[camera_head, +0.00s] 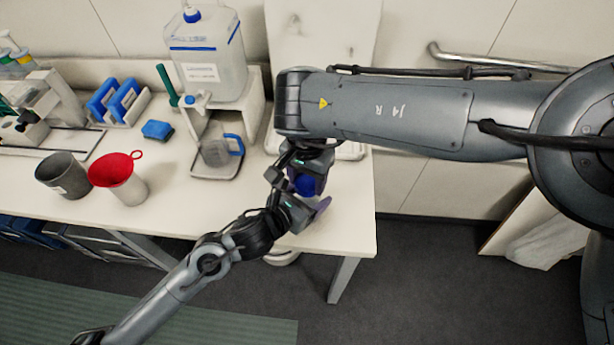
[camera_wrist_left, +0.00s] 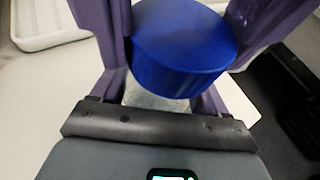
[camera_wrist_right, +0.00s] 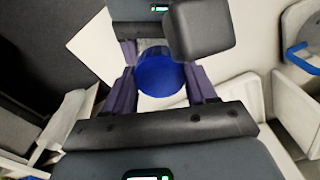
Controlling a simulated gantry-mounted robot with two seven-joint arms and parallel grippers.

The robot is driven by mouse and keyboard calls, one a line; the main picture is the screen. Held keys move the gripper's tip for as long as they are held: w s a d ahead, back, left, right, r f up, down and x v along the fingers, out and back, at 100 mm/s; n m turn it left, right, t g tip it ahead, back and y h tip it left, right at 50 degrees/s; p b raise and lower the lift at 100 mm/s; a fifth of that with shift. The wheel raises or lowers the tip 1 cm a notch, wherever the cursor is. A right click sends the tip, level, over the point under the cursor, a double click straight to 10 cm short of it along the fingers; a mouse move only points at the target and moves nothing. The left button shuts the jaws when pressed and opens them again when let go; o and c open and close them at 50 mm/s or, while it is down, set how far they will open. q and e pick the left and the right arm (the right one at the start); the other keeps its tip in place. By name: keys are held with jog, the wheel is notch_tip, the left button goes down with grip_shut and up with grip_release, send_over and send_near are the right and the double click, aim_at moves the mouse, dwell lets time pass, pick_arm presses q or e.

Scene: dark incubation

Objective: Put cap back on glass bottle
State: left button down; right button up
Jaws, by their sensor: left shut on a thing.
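The blue cap (camera_head: 305,184) shows between my two grippers at the front right of the bench. In the left wrist view the cap (camera_wrist_left: 182,48) sits over a pale, clear piece of the glass bottle (camera_wrist_left: 150,97); most of the bottle is hidden. My left gripper (camera_head: 311,208) is shut on the bottle, its purple fingers on either side below the cap. My right gripper (camera_head: 308,170) comes from behind and above, with its fingers on both sides of the cap (camera_wrist_right: 160,76) in the right wrist view. I cannot tell whether they press on it.
A white bench (camera_head: 220,210) carries a large water container (camera_head: 207,55) on a stand, a clear jug with blue handle (camera_head: 218,150), a red funnel cup (camera_head: 117,172), a grey beaker (camera_head: 63,175) and blue racks (camera_head: 115,100). The bench's right edge is close to my grippers.

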jog(key=c, duration=0.4)
jog(key=shift+o, duration=0.2)
jog(key=m, duration=1.3)
jog(key=o, duration=1.2)
jog(key=shift+c, duration=0.2)
jog(key=shift+r, duration=2.2)
